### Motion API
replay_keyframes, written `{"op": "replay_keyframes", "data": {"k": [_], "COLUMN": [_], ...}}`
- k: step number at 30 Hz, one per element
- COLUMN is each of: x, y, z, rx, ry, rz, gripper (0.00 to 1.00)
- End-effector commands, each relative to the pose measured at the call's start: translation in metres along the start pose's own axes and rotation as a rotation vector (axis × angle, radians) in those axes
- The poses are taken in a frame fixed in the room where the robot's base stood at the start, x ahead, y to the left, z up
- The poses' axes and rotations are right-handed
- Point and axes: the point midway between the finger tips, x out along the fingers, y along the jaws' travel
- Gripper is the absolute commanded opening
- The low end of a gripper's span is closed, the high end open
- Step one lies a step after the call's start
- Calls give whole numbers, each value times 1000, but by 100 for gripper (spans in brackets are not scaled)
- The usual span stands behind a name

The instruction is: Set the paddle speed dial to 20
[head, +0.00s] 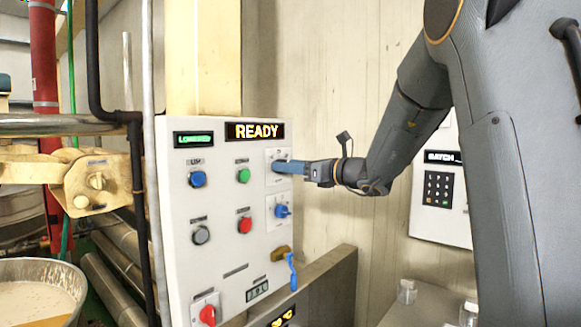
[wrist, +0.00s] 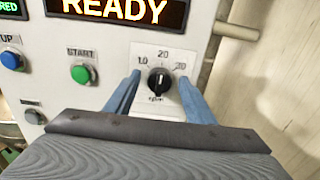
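The paddle speed dial (wrist: 159,81) is a small black knob on a white plate marked 10, 20 and 30, at the upper right of the control panel. A pale line on the knob looks roughly upright, toward the 20, but it is small and its exact angle is hard to tell. My gripper (wrist: 160,85) has its two blue fingers apart, one on each side of the knob, with a gap visible on both sides.
The white panel (head: 225,215) has a lit READY display (head: 255,131). A green START button (head: 243,175) is left of the dial, a blue switch (head: 282,211) just below it. A red button (head: 244,224) and red knob (head: 208,314) are lower. A pale wall stands right of the panel.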

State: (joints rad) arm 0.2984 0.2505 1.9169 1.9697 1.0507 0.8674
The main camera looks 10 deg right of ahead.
Motion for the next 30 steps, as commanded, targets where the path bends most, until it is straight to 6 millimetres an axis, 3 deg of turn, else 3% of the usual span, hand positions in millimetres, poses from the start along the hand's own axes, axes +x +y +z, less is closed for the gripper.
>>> {"op": "replay_keyframes", "data": {"k": [10,21,30], "x": [-6,-62,-79], "y": [-1,-1,0], "z": [0,-1,0], "rx": [-1,-1,0], "ry": [-1,0,0], "rz": [-2,-3,-1], "gripper": [49,49,49]}}
